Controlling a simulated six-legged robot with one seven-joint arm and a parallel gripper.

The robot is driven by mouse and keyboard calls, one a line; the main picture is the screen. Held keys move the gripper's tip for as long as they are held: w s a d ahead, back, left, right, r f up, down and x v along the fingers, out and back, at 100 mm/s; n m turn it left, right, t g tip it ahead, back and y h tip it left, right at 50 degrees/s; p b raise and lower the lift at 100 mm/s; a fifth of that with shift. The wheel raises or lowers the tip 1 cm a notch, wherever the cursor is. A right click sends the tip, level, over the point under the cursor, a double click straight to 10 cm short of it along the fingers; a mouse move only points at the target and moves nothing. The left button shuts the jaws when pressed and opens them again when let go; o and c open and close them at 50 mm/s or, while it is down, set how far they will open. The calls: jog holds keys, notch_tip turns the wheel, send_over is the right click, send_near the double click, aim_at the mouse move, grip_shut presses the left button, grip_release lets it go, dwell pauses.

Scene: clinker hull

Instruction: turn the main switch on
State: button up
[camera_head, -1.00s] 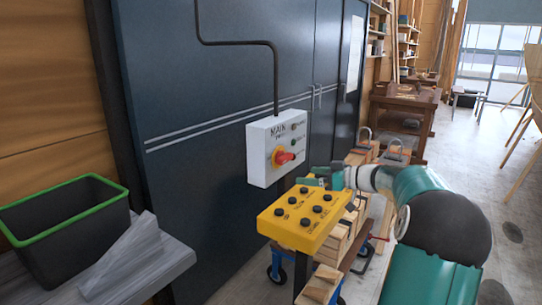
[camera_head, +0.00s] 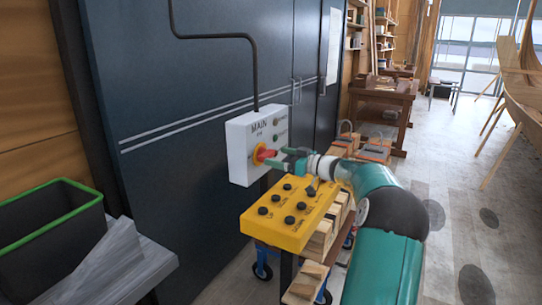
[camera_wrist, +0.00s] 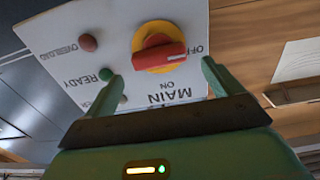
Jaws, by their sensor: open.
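The white main switch box (camera_head: 253,140) is mounted on the dark cabinet front, with a red handle (camera_head: 267,154) on a yellow round plate. In the wrist view the box appears upside down, and the red handle (camera_wrist: 160,55) lies roughly crosswise, its end by the OFF label (camera_wrist: 196,49). The ON label (camera_wrist: 168,85) is below it in that picture. My green gripper (camera_head: 283,158) is just in front of the handle. In the wrist view my gripper (camera_wrist: 161,76) is open, its two fingers either side of the handle, with no clear contact showing.
A yellow button panel (camera_head: 290,213) stands just below my gripper and forearm. Lamps marked OVERLOAD (camera_wrist: 88,42) and READY (camera_wrist: 106,75) sit beside the switch. A black bin with green rim (camera_head: 52,230) stands on a grey bench at left. Open floor lies to the right.

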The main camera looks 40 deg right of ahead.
aim_at(270, 155)
jog(key=x, duration=0.4)
jog(key=shift+f, duration=0.15)
jog(key=shift+s, duration=0.1)
jog(key=c, duration=1)
